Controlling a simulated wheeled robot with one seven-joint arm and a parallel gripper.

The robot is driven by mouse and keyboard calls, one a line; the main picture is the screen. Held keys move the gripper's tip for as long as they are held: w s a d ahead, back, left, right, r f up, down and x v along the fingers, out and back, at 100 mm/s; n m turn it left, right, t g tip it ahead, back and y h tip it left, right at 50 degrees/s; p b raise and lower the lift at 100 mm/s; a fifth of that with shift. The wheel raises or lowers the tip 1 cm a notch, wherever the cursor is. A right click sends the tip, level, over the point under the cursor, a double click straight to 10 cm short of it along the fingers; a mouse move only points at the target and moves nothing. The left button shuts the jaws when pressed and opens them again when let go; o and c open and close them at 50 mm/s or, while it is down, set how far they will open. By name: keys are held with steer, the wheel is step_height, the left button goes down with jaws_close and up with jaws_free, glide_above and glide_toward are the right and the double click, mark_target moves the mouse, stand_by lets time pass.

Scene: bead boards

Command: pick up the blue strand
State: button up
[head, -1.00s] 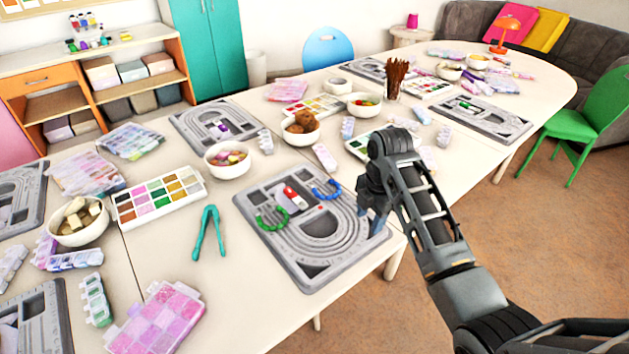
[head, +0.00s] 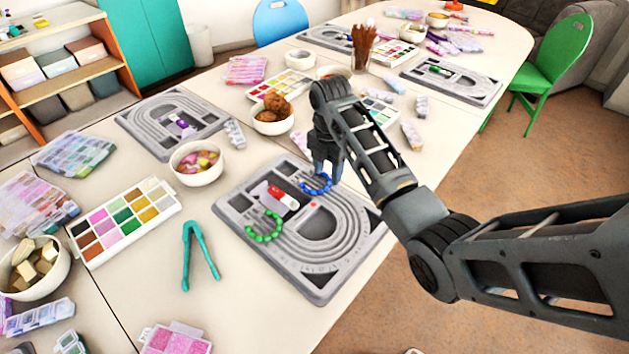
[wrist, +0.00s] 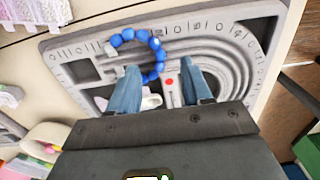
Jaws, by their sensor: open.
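The blue strand (head: 317,184) is a short curved row of blue beads on the grey bead board (head: 340,277), near its upper edge. In the wrist view the blue strand (wrist: 157,55) curves ahead of the fingertips, with a pale piece at its left end. My gripper (head: 325,176) is over the board right by the strand, partly covering it in the head view. In the wrist view my gripper (wrist: 160,80) has its two fingers apart with nothing held. One end of the strand lies near the left finger; I cannot tell whether they touch.
A green strand (head: 264,226) and a red and white piece (head: 283,197) lie on the same board. A bowl of beads (head: 197,163), teal tweezers (head: 197,256) and a paint tray (head: 125,221) are to the left. Brown pieces fill a bowl (head: 273,128) behind.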

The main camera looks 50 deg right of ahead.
mark_target(326, 187)
steer(key=f, duration=0.5)
steer(key=shift+a+p, duration=0.2)
steer(key=shift+p, duration=0.1)
steer(key=shift+c, duration=0.3)
steer(key=shift+r, duration=0.1)
jaws_close()
